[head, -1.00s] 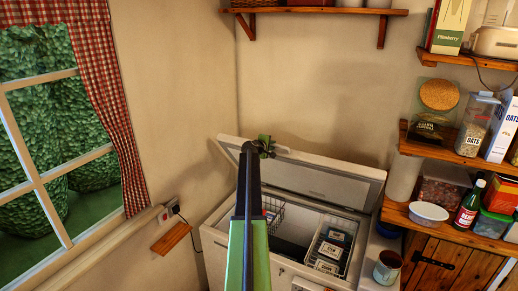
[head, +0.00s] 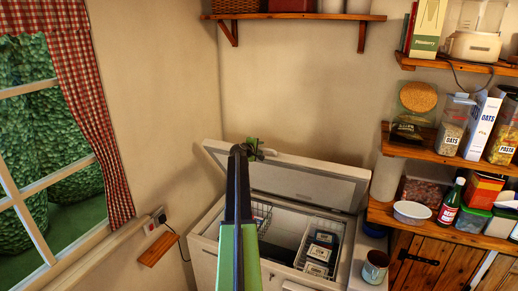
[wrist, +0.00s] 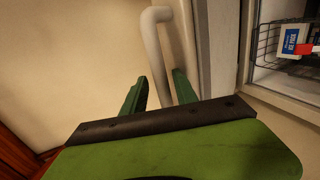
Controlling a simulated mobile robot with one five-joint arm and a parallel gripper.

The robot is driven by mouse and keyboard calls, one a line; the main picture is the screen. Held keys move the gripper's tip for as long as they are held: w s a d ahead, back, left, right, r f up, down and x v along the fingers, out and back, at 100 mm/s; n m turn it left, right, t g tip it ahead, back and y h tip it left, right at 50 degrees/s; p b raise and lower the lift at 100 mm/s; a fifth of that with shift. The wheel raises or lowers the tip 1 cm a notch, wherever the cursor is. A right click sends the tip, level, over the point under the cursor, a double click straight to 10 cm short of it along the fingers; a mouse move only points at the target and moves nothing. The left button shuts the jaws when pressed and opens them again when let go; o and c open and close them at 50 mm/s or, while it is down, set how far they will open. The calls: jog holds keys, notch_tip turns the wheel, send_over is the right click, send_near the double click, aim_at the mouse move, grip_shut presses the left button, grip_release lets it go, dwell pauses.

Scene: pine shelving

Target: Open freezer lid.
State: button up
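The white chest freezer (head: 204,256) stands in the corner, and its inside shows. Its lid (head: 310,186) is raised and tilted back toward the rear wall. My gripper (head: 252,150) is at the upper left part of the lid's raised edge. In the wrist view my gripper (wrist: 160,90) has its two green fingers apart, one on each side of a pale bar-like handle (wrist: 158,50). I cannot tell whether the fingers touch the handle. My arm covers part of the freezer's left side in the head view.
Wire baskets (head: 318,245) with boxes sit inside the freezer. A mug (head: 375,266) stands on the surface right of it. Loaded shelves (head: 440,152) are at the right, and a wall shelf (head: 300,17) is above. A curtained window is at the left.

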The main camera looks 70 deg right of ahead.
jog(key=shift+w, duration=0.1)
jog(key=shift+a+r, duration=0.15)
jog(key=shift+a, duration=0.1)
jog(key=a, duration=1.2)
jog(key=shift+a, duration=0.35)
jog(key=shift+w, duration=0.1)
